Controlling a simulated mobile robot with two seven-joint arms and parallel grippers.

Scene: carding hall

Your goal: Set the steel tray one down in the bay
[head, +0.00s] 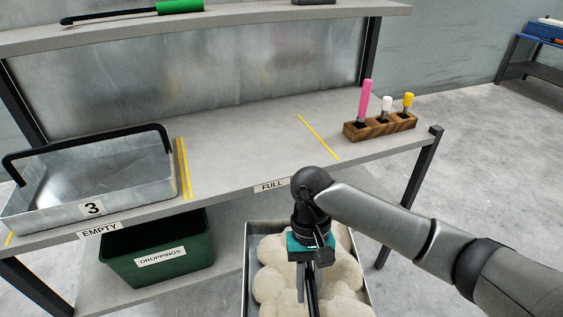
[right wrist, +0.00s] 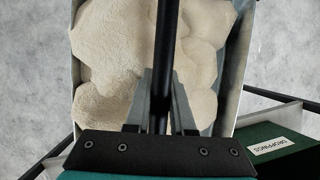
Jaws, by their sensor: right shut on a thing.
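A steel tray (head: 249,270) filled with lumpy cream-coloured material hangs in front of the shelf, below its front edge. My right gripper (head: 307,285) is shut on the tray's dark handle, above the load. The right wrist view shows the gripper (right wrist: 161,112) around the black handle bar, with the tray's steel wall (right wrist: 235,65) beside the load. The bay labelled FULL (head: 250,150), between yellow lines on the shelf, is bare. Any number on the held tray is hidden. My left gripper is not in view.
An empty steel tray marked 3 (head: 130,192) stands left in the EMPTY bay, handle up. A wooden block (head: 380,127) with several coloured-handled tools stands right of the FULL bay. A green DROPPINGS bin (head: 188,268) sits below. An upper shelf (head: 240,20) overhangs the back.

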